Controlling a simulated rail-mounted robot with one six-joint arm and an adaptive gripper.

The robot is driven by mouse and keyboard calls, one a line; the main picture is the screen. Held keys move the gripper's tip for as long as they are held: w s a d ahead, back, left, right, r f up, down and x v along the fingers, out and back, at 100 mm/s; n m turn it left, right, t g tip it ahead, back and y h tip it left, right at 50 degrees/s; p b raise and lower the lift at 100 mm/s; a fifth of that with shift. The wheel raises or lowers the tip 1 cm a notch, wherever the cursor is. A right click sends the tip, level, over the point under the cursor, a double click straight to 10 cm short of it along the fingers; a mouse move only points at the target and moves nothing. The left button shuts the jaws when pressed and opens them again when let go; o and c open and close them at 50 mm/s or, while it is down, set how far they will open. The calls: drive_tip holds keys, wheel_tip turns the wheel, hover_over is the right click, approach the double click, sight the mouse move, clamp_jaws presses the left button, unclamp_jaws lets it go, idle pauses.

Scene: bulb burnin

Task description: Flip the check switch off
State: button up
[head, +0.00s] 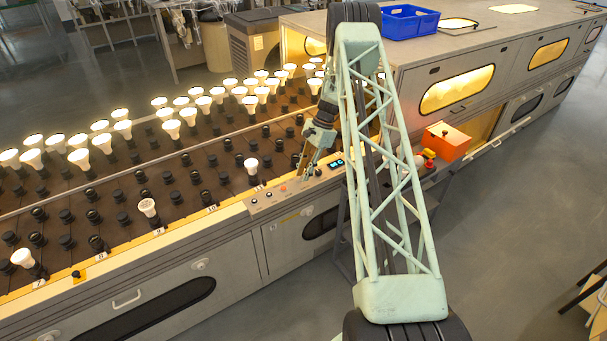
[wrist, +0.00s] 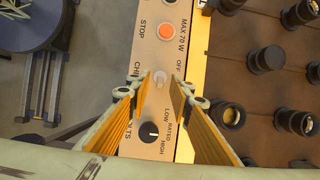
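The check switch (wrist: 160,77) is a small pale lever on the beige control panel (wrist: 145,52). The wrist view shows it below the "OFF" label and beside the partly hidden "CHECK" lettering. My gripper (wrist: 160,88) is open, with one ribbed orange finger on each side of the switch's line. The fingertips are close around the switch in the picture; I cannot tell whether they touch it. In the head view my gripper (head: 302,174) points down at the panel (head: 268,198), and the switch there is too small or hidden to make out. Its lever position is unclear.
An orange stop button (wrist: 166,31) lies above the switch and a black voltage knob (wrist: 149,132) below it. Dark bulb sockets (wrist: 267,60) stand close on the right. Lit bulbs (head: 78,158) fill much of the rack. An orange box (head: 446,141) stands right of my arm.

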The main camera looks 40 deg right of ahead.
clamp_jaws()
